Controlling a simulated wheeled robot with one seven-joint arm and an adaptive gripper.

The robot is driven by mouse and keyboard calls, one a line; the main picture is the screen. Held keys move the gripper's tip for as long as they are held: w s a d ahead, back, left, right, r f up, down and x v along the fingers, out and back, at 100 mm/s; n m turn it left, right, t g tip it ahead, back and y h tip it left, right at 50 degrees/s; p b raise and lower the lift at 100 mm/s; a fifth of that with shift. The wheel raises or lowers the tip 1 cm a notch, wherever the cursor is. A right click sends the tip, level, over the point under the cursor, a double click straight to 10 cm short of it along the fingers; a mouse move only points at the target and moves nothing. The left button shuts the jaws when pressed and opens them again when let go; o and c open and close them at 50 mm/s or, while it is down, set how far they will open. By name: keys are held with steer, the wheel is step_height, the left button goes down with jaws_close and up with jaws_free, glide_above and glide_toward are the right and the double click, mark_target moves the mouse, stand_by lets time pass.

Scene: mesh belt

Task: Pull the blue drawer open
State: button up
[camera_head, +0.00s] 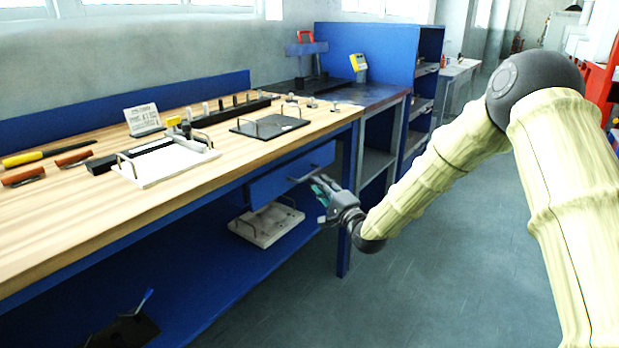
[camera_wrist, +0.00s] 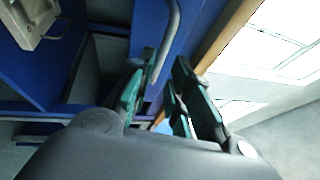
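In the wrist view, the drawer front (camera_wrist: 149,22) and the curved handle (camera_wrist: 169,42) lie beyond my open gripper (camera_wrist: 165,75). The handle's lower end is close to the left finger. I cannot tell whether they touch.
The workbench (camera_head: 60,225) carries a white tray (camera_head: 165,168), a black plate (camera_head: 270,126) and hand tools. A white tray-like piece (camera_head: 267,224) lies on the blue lower shelf. A blue bench leg (camera_head: 344,255) stands close to my gripper. The floor (camera_head: 430,280) at right is clear.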

mark_target(311, 174)
steer(key=x, duration=0.6)
steer(key=shift+w+a+b, duration=0.1)
steer(key=shift+w+b, duration=0.15)
steer(key=shift+b, duration=0.1)
